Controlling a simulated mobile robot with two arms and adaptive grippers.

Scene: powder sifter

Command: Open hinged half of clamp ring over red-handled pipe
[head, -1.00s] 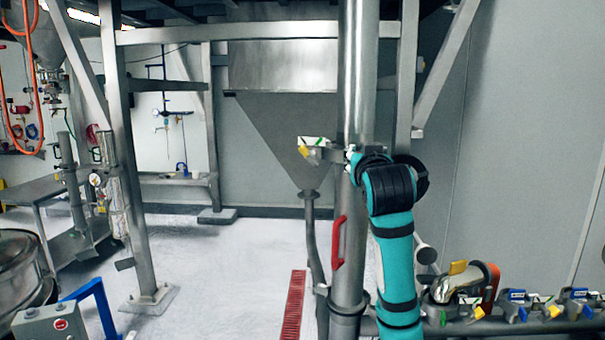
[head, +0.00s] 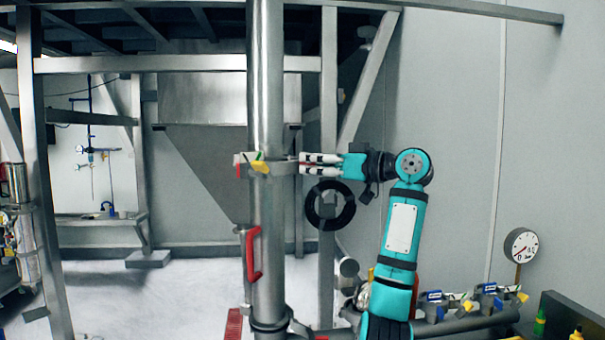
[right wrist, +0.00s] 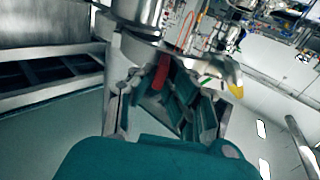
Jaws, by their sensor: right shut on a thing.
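The upright steel pipe (head: 265,60) carries a red handle (head: 253,255) low on its front. The clamp ring (head: 280,167) sits at the pipe, with yellow and green tabs (head: 259,163) at its front left. My right gripper (head: 304,163) comes in from the right, level with the ring, and is shut on the ring's right end. In the right wrist view, the gripper (right wrist: 163,78) has a finger on either side of grey metal below the pipe (right wrist: 140,12). Whether the hinged half stands slightly open is hard to tell. My left gripper is out of view.
A horizontal pipe (head: 465,322) with several more clamps (head: 487,296) runs along the lower right, with a pressure gauge (head: 521,244) behind it. A grey hopper (head: 200,150) and steel frame posts (head: 328,140) stand behind the pipe.

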